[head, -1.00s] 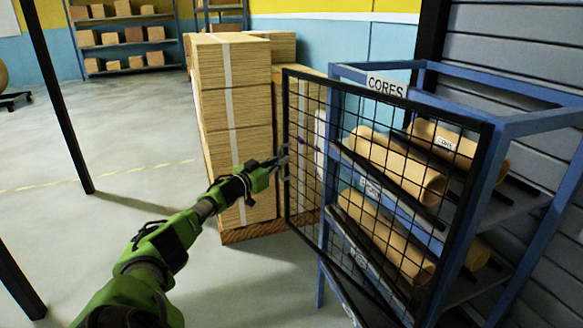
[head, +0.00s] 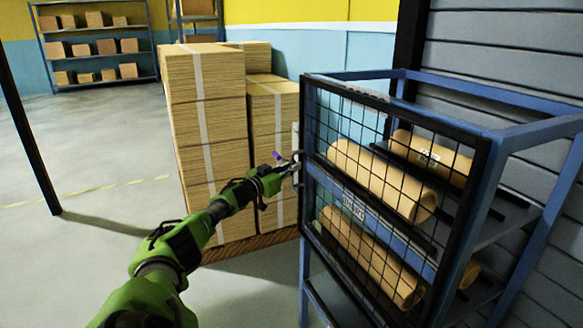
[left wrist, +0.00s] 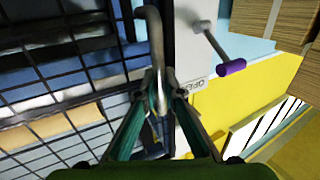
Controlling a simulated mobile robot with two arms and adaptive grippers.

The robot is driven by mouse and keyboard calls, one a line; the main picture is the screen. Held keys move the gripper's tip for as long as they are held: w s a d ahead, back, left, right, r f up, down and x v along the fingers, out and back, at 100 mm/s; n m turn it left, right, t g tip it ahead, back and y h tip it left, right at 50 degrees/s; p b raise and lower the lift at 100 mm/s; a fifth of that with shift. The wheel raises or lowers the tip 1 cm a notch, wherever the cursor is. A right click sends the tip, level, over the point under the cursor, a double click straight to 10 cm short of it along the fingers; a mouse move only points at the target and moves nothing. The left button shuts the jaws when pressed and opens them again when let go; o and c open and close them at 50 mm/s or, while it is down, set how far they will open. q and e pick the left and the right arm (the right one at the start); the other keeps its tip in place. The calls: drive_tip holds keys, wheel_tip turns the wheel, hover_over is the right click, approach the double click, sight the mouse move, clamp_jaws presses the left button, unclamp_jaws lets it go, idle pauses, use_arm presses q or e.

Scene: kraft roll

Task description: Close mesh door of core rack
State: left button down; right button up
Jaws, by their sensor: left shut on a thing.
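The black mesh door (head: 390,190) covers the front of the blue core rack (head: 545,118). Its free left edge is close to the rack's left front post; I cannot tell whether they touch. My left gripper (head: 291,164) is at that edge, shut on the bent metal door handle (left wrist: 155,40), which shows between the fingers in the left wrist view. Beside it is a lever with a purple grip (left wrist: 231,67), near a partly readable label (left wrist: 192,87). The purple grip also shows just above my gripper in the head view. My right gripper is not in view.
Cardboard cores (head: 385,180) lie on the rack shelves behind the mesh. Tall stacks of brown sheets (head: 207,130) on a pallet stand left of the rack, behind my left gripper. A black post (head: 28,130) stands at far left. The floor between is clear.

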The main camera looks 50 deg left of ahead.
use_arm(q)
drive_tip(key=shift+r, duration=0.25)
drive_tip(key=c, duration=2.3)
unclamp_jaws()
drive_tip(key=shift+w, duration=0.15)
drive_tip(key=shift+o, duration=0.7)
drive_tip(key=shift+w+f, duration=0.2)
drive_tip(key=shift+w, duration=0.05)
drive_tip(key=shift+d, duration=0.1)
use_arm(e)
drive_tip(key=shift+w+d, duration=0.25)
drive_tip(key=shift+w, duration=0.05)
use_arm(q)
drive_tip(key=shift+f, duration=0.15)
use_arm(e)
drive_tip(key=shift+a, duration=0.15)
use_arm(q)
drive_tip(key=shift+s+f, duration=0.1)
drive_tip(key=shift+s, duration=0.1)
drive_tip(key=s+d, duration=0.2)
drive_tip(key=s, duration=0.9)
drive_tip(key=shift+s+r, duration=0.2)
drive_tip(key=shift+r, duration=0.05)
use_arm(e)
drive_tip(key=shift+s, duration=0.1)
